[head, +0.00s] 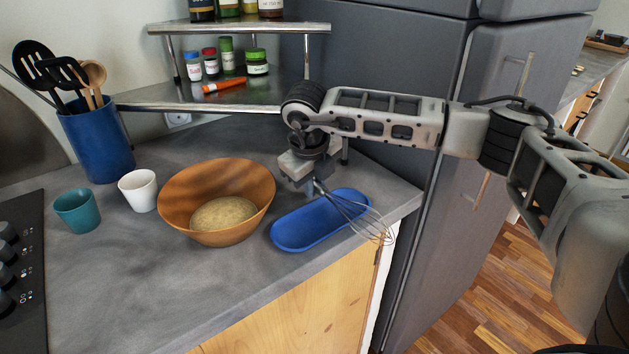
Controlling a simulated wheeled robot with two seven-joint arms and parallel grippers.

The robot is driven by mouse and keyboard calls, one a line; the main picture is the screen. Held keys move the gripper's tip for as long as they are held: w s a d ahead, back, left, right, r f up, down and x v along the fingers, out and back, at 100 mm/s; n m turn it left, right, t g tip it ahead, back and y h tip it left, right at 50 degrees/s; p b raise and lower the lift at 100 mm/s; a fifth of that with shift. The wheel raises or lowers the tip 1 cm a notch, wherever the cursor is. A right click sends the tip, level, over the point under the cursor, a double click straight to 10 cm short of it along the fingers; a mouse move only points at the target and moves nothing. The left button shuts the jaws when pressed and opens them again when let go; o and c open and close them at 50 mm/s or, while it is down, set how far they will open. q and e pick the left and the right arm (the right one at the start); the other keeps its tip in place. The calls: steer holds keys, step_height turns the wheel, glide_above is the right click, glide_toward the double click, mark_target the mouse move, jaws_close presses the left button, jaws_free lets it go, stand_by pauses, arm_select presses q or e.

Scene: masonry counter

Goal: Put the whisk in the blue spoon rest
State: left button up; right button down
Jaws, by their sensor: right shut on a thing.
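The whisk (358,214) is thin metal wire, with its handle up in my right gripper (316,184) and its wire head pointing down and to the right. The blue spoon rest (308,226) is a long shallow oval tray on the grey counter near its front edge. My right gripper is shut on the whisk's handle above the back of the spoon rest. The wire head crosses over the tray's right end and reaches past its rim; I cannot tell whether it touches. My left gripper is not in view.
A wooden bowl (262,194) with grainy contents stands just left of the spoon rest. A white cup (138,191), a teal cup (77,212) and a blue utensil crock (97,146) are farther left. A metal shelf (140,101) with jars is behind; a dark fridge (385,75) borders the right.

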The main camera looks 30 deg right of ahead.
steer(key=shift+f+b, duration=0.6)
steer(key=shift+s, duration=0.1)
